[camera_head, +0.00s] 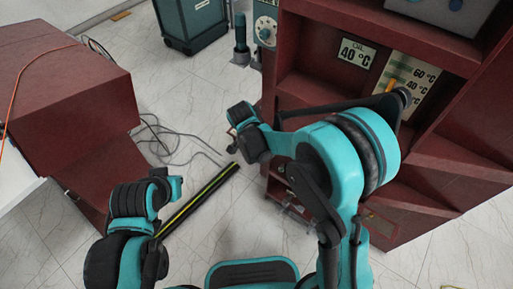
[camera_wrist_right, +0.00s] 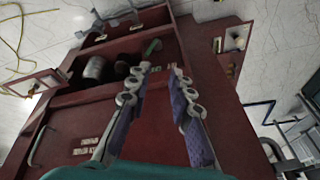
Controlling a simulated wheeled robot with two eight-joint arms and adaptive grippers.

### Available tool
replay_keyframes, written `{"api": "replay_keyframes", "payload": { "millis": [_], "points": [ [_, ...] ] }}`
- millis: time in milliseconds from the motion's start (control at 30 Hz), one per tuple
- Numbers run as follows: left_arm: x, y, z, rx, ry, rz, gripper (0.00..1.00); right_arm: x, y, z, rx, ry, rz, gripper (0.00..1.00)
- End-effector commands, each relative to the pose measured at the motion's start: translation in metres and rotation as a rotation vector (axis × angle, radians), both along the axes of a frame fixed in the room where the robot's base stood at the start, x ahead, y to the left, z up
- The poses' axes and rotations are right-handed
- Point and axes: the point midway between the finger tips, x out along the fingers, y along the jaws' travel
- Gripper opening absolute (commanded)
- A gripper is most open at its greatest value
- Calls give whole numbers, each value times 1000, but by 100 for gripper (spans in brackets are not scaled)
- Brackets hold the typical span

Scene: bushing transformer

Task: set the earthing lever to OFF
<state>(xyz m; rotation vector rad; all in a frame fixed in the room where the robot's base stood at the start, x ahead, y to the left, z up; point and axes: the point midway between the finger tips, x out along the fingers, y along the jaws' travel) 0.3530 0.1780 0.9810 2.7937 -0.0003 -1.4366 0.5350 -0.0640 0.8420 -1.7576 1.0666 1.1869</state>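In the right wrist view my right gripper (camera_wrist_right: 160,72) points at a dark red cabinet (camera_wrist_right: 95,97). Its two fingers are apart with nothing between them. A short green handle (camera_wrist_right: 152,47) shows just beyond the fingertips, at the edge of an open recess; I cannot tell whether it is the earthing lever or what it is set to. Small labels beside it are unreadable. In the head view my right arm crosses in front of the red cabinet (camera_head: 410,205). My left arm is at lower left; its fingers are not clear.
The head view shows an "OIL 40 °C" label (camera_head: 356,53) and a temperature scale (camera_head: 406,85) on the cabinet. Another red box (camera_head: 70,100) stands at left. A yellow-striped black bar (camera_head: 205,192) and cables (camera_head: 160,140) are low between them. A teal bin (camera_head: 190,25) stands behind.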

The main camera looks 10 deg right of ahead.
Motion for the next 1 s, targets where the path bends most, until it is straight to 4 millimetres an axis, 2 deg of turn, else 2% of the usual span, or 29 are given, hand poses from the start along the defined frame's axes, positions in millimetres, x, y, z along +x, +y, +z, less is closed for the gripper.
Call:
{"api": "replay_keyframes", "payload": {
  "millis": [467,567,667,800,1000],
  "points": [
    [0,0,0,0,0,0,0,-1,-2,3,1,0,9,21],
    [0,0,0,0,0,0,0,-7,-10,18,3,0,62,21],
    [0,0,0,0,0,0,0,-20,-25,43,6,-5,173,21],
    [0,0,0,0,0,0,0,-49,-50,83,-1,-27,379,21],
    [0,0,0,0,0,0,0,-96,-79,122,-55,-86,671,21]
  ]
}}
